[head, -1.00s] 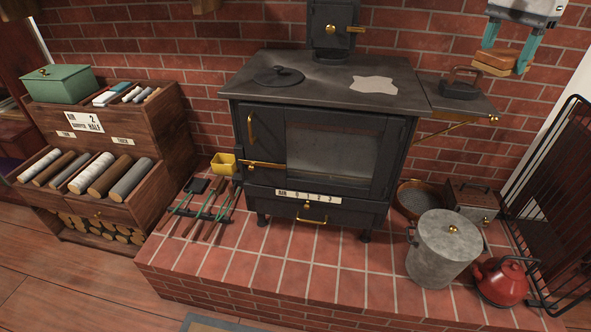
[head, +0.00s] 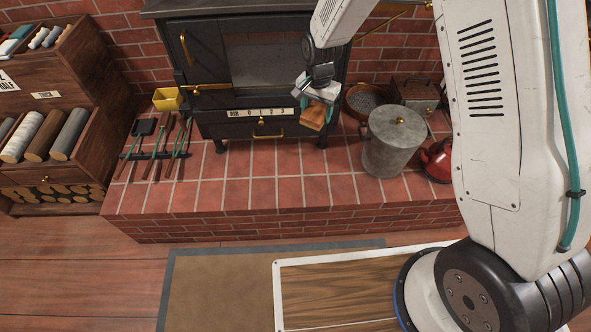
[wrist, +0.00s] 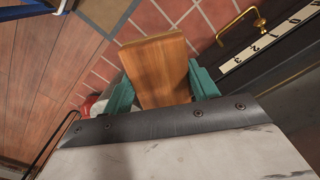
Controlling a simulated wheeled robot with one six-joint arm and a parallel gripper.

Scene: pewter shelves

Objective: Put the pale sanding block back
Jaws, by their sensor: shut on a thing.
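My gripper (head: 318,96) is shut on a wooden block (head: 313,117) in front of the black stove, above the brick hearth. In the wrist view the block (wrist: 158,68) is orange-brown, with its broad face showing between the two teal fingers. It looks more warm brown than pale, and its underside is hidden there. I cannot tell which block the task calls the pale sanding block, and no other sanding block is clearly in view.
The black stove (head: 258,100) stands behind my gripper. A grey lidded bin (head: 393,145), red kettle (head: 436,160) and round pan (head: 366,98) are to the right. Fire tools (head: 160,140) and a yellow tub (head: 167,98) are left. The hearth front (head: 260,190) is clear.

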